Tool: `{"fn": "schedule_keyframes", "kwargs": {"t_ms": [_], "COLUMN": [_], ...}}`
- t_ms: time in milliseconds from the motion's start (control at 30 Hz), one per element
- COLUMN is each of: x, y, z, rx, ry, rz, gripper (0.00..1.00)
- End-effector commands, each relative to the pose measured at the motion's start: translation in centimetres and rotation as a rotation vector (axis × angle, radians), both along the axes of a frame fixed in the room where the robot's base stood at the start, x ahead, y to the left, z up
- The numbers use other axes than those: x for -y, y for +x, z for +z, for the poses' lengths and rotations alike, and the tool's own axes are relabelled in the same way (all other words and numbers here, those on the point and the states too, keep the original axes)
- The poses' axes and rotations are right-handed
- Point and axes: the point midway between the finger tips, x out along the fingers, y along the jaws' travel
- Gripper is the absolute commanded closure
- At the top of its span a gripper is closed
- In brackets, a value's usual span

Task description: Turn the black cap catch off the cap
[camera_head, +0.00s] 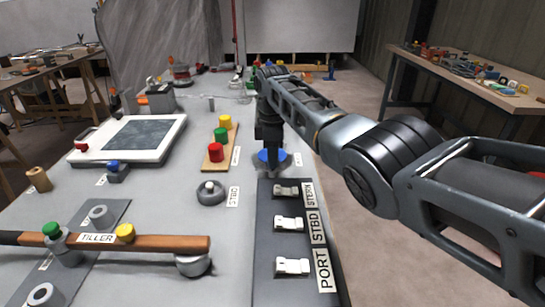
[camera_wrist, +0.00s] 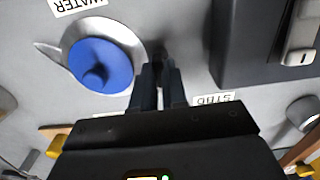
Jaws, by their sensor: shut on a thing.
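The blue cap (camera_head: 264,156) sits on a round grey fitting on the bench, beyond the dark switch panel, partly hidden behind my gripper. In the wrist view the cap (camera_wrist: 100,66) lies left of my fingers, with a dark curved shape on its face. My gripper (camera_wrist: 158,72) points down beside the fitting's rim, its fingers close together. It is shut on the black cap catch, which is mostly hidden between the dark fingers. In the head view my gripper (camera_head: 271,163) reaches down in front of the cap.
A dark panel (camera_head: 265,250) with several pale switches stands close by. A board with red, green and yellow knobs (camera_head: 217,151) lies to the left, near a round grey fitting (camera_head: 211,193). A wooden tiller (camera_head: 160,243) crosses the near left. Open bench lies between.

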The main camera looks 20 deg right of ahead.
Motion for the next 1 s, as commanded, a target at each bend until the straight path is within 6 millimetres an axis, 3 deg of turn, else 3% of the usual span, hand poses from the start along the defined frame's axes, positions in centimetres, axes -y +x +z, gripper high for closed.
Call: {"fn": "schedule_keyframes", "kwargs": {"t_ms": [267, 300, 567, 833, 1000], "x": [0.0, 0.0, 0.0, 0.0, 0.0], "y": [0.0, 0.0, 0.0, 0.0, 0.1], "z": [0.0, 0.0, 0.0, 0.3, 2.3], "rx": [0.000, 0.000, 0.000, 0.001, 0.003], "ry": [0.000, 0.000, 0.000, 0.000, 0.000], "rz": [0.002, 0.002, 0.001, 0.001, 0.001], "gripper": [1.00, 0.85, 0.62, 0.62, 0.62]}}
